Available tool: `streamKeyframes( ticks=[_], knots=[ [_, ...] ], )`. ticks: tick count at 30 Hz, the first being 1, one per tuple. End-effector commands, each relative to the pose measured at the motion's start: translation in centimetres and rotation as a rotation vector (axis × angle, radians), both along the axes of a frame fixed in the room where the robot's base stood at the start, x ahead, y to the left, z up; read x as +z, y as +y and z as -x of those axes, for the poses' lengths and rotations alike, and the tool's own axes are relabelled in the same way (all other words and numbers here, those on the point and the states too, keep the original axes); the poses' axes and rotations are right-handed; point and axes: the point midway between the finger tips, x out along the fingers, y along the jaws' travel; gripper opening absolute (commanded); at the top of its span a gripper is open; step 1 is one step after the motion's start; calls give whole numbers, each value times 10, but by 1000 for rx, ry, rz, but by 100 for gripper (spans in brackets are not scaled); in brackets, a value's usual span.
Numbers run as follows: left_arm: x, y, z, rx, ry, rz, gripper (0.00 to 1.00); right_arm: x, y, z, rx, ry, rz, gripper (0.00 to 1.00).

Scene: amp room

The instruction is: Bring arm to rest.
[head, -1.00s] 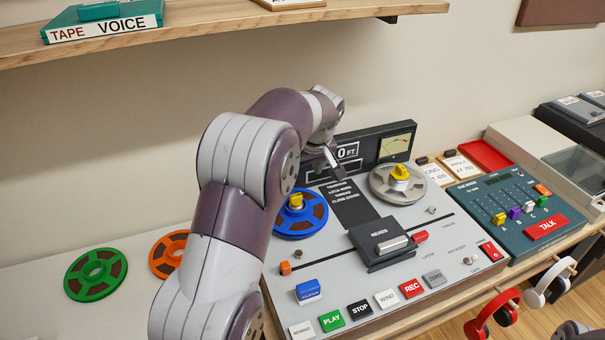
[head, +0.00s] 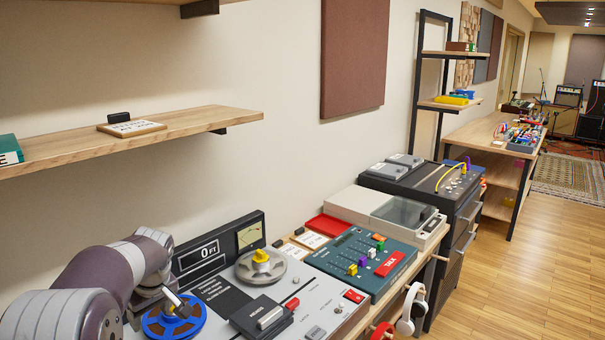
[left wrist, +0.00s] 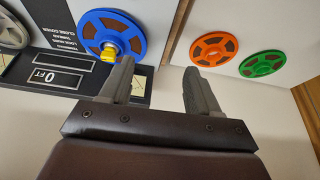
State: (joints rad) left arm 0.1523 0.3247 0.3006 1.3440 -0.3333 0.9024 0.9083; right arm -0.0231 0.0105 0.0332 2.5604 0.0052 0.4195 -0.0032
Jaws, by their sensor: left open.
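My left arm comes in from the lower left of the head view. Its gripper (head: 176,303) is in front of the tape machine (head: 312,291), close to the blue reel (head: 188,322) and partly covering it. In the left wrist view my left gripper (left wrist: 158,82) has its two fingers apart with nothing between them. The blue reel (left wrist: 128,22) with its yellow knob (left wrist: 110,50) lies beyond the left finger in that view; I cannot tell whether they touch. My right gripper is in neither view.
A grey reel (head: 262,268) sits on the machine. A teal mixer (head: 345,262) and a lidded turntable (head: 400,213) stand to the right. A wooden shelf (head: 170,133) hangs above. Orange (left wrist: 220,48) and green (left wrist: 262,63) reels lie on the counter. Open floor (head: 490,270) is at right.

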Motion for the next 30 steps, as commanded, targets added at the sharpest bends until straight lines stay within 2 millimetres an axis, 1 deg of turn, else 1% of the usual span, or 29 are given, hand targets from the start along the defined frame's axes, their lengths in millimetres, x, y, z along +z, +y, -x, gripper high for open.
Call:
streamKeyframes(
  ticks=[1, 3, 5, 7, 11, 14, 17, 20, 21, 23, 24, 26, 27, 28, 30],
  knots=[
    [0, 0, 0, -6, 2, -1, 62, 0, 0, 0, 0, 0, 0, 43],
    [0, -2, -5, -101, 4, -19, 62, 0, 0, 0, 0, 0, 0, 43],
    [-13, -7, -1, -180, 31, -17, 62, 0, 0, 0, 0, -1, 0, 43],
    [-27, -14, 9, -265, 64, -8, 62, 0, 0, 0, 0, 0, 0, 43],
    [-43, -31, 34, -409, 111, 12, 62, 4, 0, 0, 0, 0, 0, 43],
    [-53, -48, 60, -521, 145, 32, 62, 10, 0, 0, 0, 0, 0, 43],
    [-59, -68, 94, -637, 179, 53, 62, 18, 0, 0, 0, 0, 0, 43],
    [-62, -90, 137, -750, 213, 78, 62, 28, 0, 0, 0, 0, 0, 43],
    [-61, -98, 157, -791, 224, 87, 62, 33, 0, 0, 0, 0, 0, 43],
    [-59, -110, 188, -842, 243, 102, 62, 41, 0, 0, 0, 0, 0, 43],
    [-57, -116, 208, -865, 254, 112, 62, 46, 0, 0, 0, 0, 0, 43],
    [-53, -124, 233, -876, 267, 127, 62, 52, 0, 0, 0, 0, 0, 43],
    [-49, -127, 244, -883, 273, 133, 62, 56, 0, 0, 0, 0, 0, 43],
    [-44, -130, 247, -892, 269, 129, 62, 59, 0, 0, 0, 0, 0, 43],
    [-39, -132, 244, -905, 253, 119, 62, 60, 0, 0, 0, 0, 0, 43]
  ],
)
